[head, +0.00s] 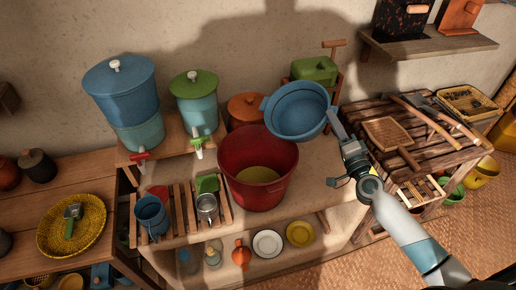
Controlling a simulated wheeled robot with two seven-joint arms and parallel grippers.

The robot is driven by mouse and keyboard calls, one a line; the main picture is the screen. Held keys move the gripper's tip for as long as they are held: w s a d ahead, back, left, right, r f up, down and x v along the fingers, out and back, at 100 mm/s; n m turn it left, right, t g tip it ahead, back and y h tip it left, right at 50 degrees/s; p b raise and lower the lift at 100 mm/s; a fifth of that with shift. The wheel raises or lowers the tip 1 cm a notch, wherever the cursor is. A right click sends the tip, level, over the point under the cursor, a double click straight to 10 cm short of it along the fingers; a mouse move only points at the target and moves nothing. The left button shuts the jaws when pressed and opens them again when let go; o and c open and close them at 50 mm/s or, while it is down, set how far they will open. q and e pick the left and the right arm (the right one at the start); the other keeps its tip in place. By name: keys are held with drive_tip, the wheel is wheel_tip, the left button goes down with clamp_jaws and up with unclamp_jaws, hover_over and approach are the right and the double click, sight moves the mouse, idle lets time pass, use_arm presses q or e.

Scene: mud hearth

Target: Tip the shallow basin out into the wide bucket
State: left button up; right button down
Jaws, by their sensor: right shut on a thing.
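The shallow basin (298,110) is blue with small side lugs, in the middle of the head view. My right gripper (335,117) is shut on its right rim and holds it up. The basin's left lower edge overlaps the back right rim of the wide bucket (258,184) in the picture. I see no stream or contents in the basin, and cannot tell how far it is tilted. The wide bucket is dark red and stands upright on the counter, with something yellowish at its bottom. My left gripper is not in view.
Blue (122,95) and green-lidded (196,103) dispensers stand behind left. A slatted rack (182,215) with a blue mug (151,216) and metal cup (207,206) is left of the bucket. An orange-lidded pot (245,108) stands behind it. A slatted table (400,150) is at right.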

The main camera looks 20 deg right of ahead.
drive_tip(key=w+d+f+m+g+h+p, duration=0.1)
drive_tip(key=w+d+f+m+p, duration=0.1)
drive_tip(key=d+f+m, duration=0.2)
drive_tip(key=shift+d+f+m+g, duration=0.25)
drive_tip(key=shift+d+m+g, duration=0.15)
drive_tip(key=shift+d+m, duration=0.7)
idle(0.7)
